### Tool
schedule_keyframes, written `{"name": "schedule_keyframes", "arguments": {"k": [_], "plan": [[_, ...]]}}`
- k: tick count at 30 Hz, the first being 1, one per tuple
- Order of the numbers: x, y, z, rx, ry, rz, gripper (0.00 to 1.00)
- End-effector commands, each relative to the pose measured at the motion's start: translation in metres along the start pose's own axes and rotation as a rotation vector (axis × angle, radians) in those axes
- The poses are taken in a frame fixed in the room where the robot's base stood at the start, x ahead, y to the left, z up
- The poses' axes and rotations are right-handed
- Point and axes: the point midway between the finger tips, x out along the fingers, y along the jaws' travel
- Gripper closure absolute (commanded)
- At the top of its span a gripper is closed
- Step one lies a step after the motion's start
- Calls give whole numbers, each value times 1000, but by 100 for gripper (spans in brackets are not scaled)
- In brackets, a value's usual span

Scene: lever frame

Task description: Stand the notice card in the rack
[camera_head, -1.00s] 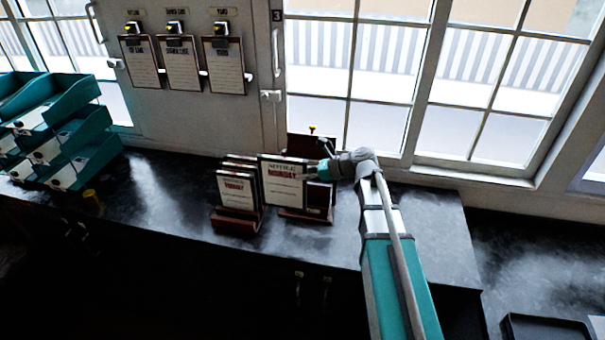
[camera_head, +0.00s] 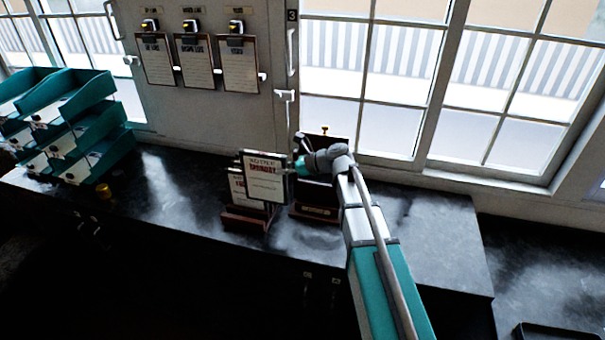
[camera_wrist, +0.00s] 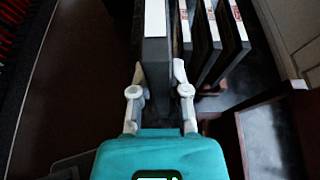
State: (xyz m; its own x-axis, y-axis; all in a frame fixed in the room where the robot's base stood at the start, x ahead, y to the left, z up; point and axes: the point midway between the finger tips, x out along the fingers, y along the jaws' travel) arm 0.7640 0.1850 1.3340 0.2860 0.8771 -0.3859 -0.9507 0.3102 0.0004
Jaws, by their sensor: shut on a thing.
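The notice card (camera_head: 264,178), white with dark edges and red lettering, is held upright in my gripper (camera_head: 290,168). In the wrist view the card (camera_wrist: 155,50) shows edge-on between the two fingers of my gripper (camera_wrist: 160,85), which are shut on it. The rack (camera_head: 246,220) is a low reddish-brown stand on the counter, with other cards (camera_head: 237,187) standing in it. The held card is in front of part of these cards and hides them. In the wrist view several rack cards (camera_wrist: 222,40) stand just right of the held card, apart from it at the near end.
A second dark stand (camera_head: 314,212) is right of the rack, partly behind my gripper. Teal trays (camera_head: 95,145) stand at the left, with a small yellow object (camera_head: 103,191) near them. Clipboards (camera_head: 239,65) hang on the wall. The counter (camera_head: 420,225) is clear at right.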

Motion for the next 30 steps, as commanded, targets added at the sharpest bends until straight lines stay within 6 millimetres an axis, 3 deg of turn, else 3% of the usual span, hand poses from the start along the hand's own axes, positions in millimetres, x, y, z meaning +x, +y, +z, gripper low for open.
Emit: {"name": "schedule_keyframes", "arguments": {"k": [1,6,12,30], "plan": [[16,-1,4,-2,-1,3,100],[54,0,17,-2,-2,1,100],[81,4,27,-2,-4,-1,100],[89,5,29,-1,-5,-2,100]]}}
